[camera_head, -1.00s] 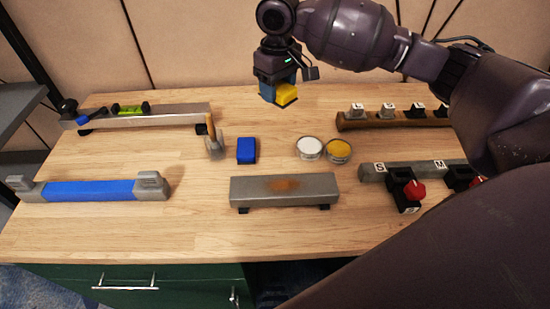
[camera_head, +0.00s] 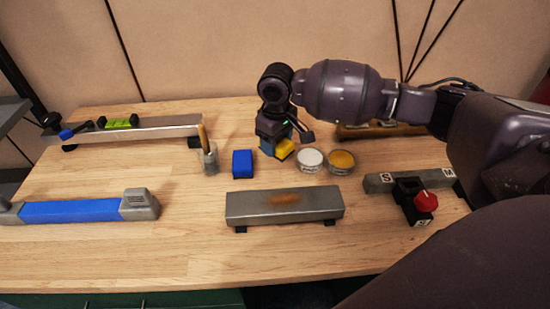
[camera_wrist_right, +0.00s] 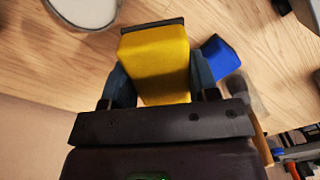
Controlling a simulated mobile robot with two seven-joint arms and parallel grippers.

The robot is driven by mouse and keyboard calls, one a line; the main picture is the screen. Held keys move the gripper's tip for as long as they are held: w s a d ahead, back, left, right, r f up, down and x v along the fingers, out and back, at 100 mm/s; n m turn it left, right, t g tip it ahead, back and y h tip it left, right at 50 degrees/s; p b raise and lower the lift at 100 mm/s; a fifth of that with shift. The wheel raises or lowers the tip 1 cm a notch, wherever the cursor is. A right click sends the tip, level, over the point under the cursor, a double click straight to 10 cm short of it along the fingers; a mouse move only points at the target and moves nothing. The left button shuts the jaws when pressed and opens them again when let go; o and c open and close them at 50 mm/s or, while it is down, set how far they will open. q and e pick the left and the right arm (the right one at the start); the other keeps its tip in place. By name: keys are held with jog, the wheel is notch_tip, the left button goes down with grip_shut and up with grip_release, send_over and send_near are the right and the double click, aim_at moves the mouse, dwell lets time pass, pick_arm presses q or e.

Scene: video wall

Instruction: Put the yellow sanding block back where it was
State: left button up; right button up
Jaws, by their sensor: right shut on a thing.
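The yellow sanding block (camera_head: 285,149) is in my right gripper (camera_head: 277,150), low over the table between the blue block and the white tin. In the right wrist view the yellow block (camera_wrist_right: 155,62) sits between both fingers of my right gripper (camera_wrist_right: 160,85), with a dark strip along its far edge. I cannot tell whether it touches the table. The blue block (camera_head: 242,164) lies on the table to the left of it; it also shows in the right wrist view (camera_wrist_right: 221,57). My left gripper is not in view.
A white tin (camera_head: 310,160) and a yellow tin (camera_head: 341,162) stand just right of the gripper. A grey bar with a rusty patch (camera_head: 250,209) lies in front. Bare wood (camera_head: 190,200) is left of that bar.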

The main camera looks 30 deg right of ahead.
aim_at(276, 166)
notch_tip(276, 166, down, 6)
jog(key=shift+f+b, duration=0.1)
jog(key=shift+b, duration=0.6)
jog(key=shift+r, duration=0.2)
jog(key=shift+f, duration=0.1)
jog(key=o, duration=1)
jog(key=shift+c, duration=0.2)
